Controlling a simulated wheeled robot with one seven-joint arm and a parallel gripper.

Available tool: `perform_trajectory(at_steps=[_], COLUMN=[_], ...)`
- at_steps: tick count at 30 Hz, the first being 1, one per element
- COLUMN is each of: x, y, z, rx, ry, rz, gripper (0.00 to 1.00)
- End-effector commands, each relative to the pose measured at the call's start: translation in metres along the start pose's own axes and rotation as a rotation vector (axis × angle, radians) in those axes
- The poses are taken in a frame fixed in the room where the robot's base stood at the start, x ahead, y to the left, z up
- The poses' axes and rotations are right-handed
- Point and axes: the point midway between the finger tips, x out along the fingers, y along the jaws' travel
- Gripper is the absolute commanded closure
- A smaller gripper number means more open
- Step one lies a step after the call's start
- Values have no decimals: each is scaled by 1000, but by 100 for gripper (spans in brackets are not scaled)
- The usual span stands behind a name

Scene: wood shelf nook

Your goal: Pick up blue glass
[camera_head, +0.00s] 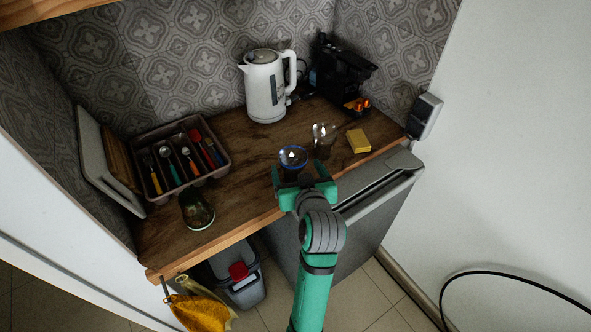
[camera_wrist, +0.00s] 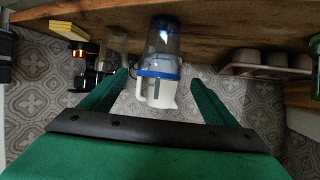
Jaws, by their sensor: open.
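The blue glass (camera_head: 292,157) is a clear glass with a blue rim, standing on the wooden counter near its front edge. In the wrist view, which is upside down, the blue glass (camera_wrist: 163,42) lies between the two finger lines, with the white kettle behind it. My gripper (camera_head: 299,175) is open and empty, just on the near side of the glass, hiding its lower part. In the wrist view my gripper (camera_wrist: 160,78) has its green fingers apart on either side of the blue rim. I cannot tell whether either finger touches the glass.
A clear glass (camera_head: 324,138) and yellow sponge (camera_head: 358,141) stand to the right. The white kettle (camera_head: 265,88) and black coffee machine (camera_head: 341,75) are behind. A cutlery tray (camera_head: 219,146) and dark green glass (camera_head: 196,210) are left. Some counter between tray and blue glass is bare.

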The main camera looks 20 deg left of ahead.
Motion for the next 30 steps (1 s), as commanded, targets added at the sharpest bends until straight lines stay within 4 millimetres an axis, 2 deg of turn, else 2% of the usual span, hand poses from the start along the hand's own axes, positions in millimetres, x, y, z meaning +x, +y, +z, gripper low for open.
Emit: perform_trajectory(at_steps=[3,10,18,28,29,30], x=[14,28,64,71,71,71], y=[0,1,2,2,2,2], z=[0,-1,-2,-2,-2,-2], rx=[0,0,0,0,0,0], ry=[-1,0,-1,1,1,1], rz=[1,1,2,3,3,3], gripper=[18,18,18,18,23,33])
